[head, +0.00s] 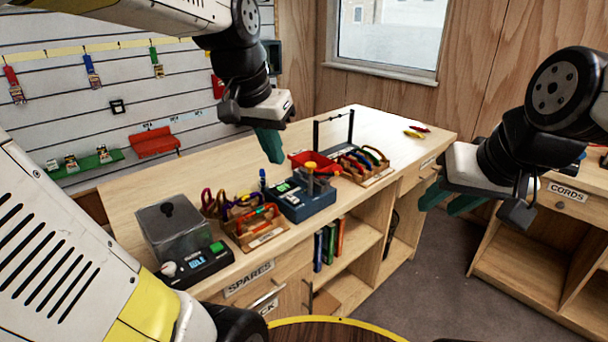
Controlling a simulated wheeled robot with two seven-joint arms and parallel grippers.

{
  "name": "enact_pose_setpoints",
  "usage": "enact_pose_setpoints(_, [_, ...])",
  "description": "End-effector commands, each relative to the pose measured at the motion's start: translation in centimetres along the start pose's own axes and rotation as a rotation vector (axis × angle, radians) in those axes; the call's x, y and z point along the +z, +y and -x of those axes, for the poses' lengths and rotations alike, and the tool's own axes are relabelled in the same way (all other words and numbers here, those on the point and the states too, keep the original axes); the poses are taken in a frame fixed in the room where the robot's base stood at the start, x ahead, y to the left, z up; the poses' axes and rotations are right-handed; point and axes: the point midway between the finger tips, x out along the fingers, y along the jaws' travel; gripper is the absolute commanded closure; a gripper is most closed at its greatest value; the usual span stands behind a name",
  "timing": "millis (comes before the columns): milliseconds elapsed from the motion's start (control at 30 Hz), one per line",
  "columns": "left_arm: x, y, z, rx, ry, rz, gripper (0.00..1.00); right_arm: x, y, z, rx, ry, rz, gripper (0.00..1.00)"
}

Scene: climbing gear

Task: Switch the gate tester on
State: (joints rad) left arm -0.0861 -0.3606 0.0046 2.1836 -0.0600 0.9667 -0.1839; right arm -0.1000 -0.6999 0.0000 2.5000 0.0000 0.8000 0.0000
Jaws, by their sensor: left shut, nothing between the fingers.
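On the bench (388,138) are a grey lidded box (172,232), a black unit (198,265) with a green button, a wooden tool tray (262,232), a red tray (315,163) and a rack of coloured items (366,166). The bench's back right is mostly clear.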

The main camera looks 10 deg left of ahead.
Motion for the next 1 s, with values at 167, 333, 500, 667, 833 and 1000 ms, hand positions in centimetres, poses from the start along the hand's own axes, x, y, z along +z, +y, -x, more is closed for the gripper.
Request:
enact_pose_setpoints(167, [-4.7, -2.0, -2.0, -0.002, -0.119, -0.12, 1.0, 0.0, 0.0, 0.0, 0.0, 0.0, 0.0, 0.64])
enact_pose_setpoints(333, [-8.4, -3.7, -4.6, 0.006, -0.226, -0.231, 1.0, 0.0, 0.0, 0.0, 0.0, 0.0, 0.0, 0.64])
enact_pose_setpoints(500, [-11.1, -5.1, -7.4, 0.02, -0.313, -0.319, 1.0, 0.0, 0.0, 0.0, 0.0, 0.0, 0.0, 0.64])
enact_pose_setpoints(667, [-12.3, -5.9, -9.2, 0.033, -0.363, -0.369, 1.0, 0.0, 0.0, 0.0, 0.0, 0.0, 0.0, 0.64])
enact_pose_setpoints(833, [-12.8, -6.2, -9.8, 0.037, -0.38, -0.388, 1.0, 0.0, 0.0, 0.0, 0.0, 0.0, 0.0, 0.64])
enact_pose_setpoints(1000, [-12.8, -6.2, -9.8, 0.037, -0.381, -0.389, 1.0, 0.0, 0.0, 0.0, 0.0, 0.0, 0.0, 0.64])
